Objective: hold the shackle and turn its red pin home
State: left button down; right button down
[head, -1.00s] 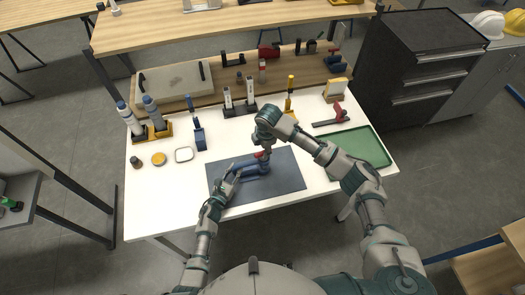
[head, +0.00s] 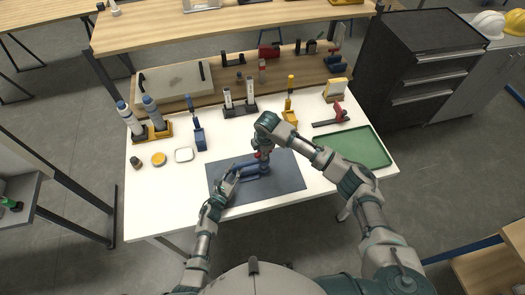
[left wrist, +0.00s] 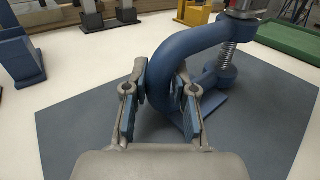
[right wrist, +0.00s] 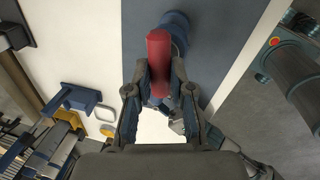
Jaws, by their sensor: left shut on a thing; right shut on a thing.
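The blue shackle (head: 252,172) rests on the dark grey mat, towards its left half. In the left wrist view its curved bow (left wrist: 190,45) passes between the fingers of my left gripper (left wrist: 160,92), which is shut on it. A silver threaded shank (left wrist: 228,54) shows between the shackle's two ears. My right gripper (right wrist: 160,82) points down over the ears and is shut on the red pin's head (right wrist: 159,55). The red also shows in the head view (head: 258,155), partly hidden by the gripper. How far the thread sits in the lower ear is hard to tell.
The grey mat (head: 285,180) lies on a white table. A green tray (head: 355,148) is to the right, with a red-handled clamp (head: 335,115) behind it. Blue and yellow tool holders (head: 198,140) line the back. A small yellow tin (head: 158,159) stands at left.

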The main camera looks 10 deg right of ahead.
pick_arm(q)
jog(key=shift+r, duration=0.15)
pick_arm(e)
jog(key=m, duration=0.4)
jog(key=shift+w+a+h, duration=0.1)
jog(key=shift+a+h, duration=0.05)
jog(key=shift+h, duration=0.25)
jog(key=shift+w+m+h, duration=0.1)
jog(key=shift+m+h, duration=0.3)
jog(key=shift+m, duration=1.7)
jog(key=c, duration=1)
grip_release()
jog(key=r, duration=0.4)
jog(key=s+r, duration=0.1)
jog(key=r, duration=0.2)
jog(key=a+r, duration=0.1)
jog(key=r, duration=0.3)
jog(key=shift+s+r, duration=0.35)
jog(key=shift+s, duration=0.05)
